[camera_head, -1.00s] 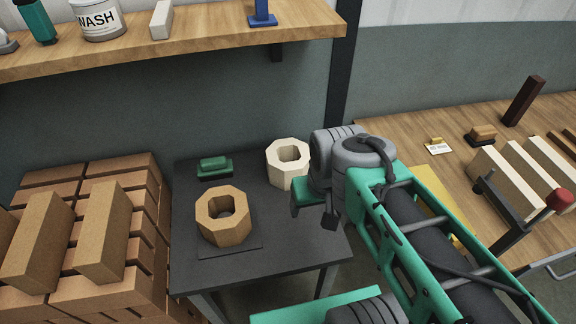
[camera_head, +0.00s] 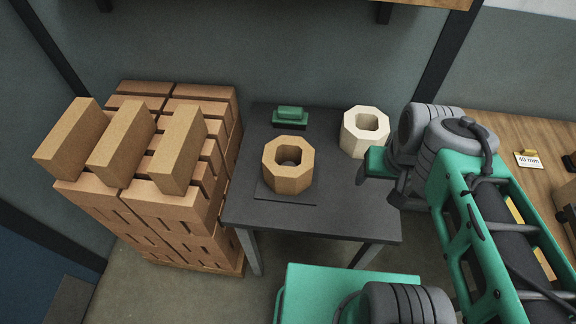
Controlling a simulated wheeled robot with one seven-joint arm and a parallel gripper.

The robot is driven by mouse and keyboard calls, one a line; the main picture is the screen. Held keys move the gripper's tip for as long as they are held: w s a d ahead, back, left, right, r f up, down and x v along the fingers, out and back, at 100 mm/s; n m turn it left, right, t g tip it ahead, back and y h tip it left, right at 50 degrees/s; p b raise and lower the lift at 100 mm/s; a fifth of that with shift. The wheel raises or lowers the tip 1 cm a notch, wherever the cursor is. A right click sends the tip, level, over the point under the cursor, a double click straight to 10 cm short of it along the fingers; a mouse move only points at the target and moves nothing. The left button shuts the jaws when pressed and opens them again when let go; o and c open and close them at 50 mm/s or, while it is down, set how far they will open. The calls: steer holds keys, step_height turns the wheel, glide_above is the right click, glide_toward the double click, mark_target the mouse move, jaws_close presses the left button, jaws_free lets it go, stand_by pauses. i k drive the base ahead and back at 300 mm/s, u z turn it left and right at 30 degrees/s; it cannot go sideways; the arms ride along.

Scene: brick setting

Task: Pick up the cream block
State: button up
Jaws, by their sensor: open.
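The cream block (camera_head: 352,140) is an octagonal ring with a squarish hole through its top. It sits on the dark table (camera_head: 340,205) near its back right corner. My gripper (camera_head: 383,178) is just in front and to the right of it, at about the table's right side. The gripper is open, and nothing shows between its fingers. The wrist hides part of the gripper, and I cannot tell its exact height above the table. The block's lower right side is close to the wrist in the picture.
A tan octagonal block (camera_head: 289,181) stands on a dark plate at the table's front left. A green object (camera_head: 290,117) lies at the back left. A brick stack (camera_head: 165,205) stands left of the table. A wooden bench (camera_head: 520,135) is at the right.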

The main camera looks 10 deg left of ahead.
mark_target(362, 127)
steer(key=k, duration=1)
steer(key=u, duration=1.05)
steer(key=i, duration=0.85)
steer(key=z, duration=1.4)
steer(key=i, duration=0.5)
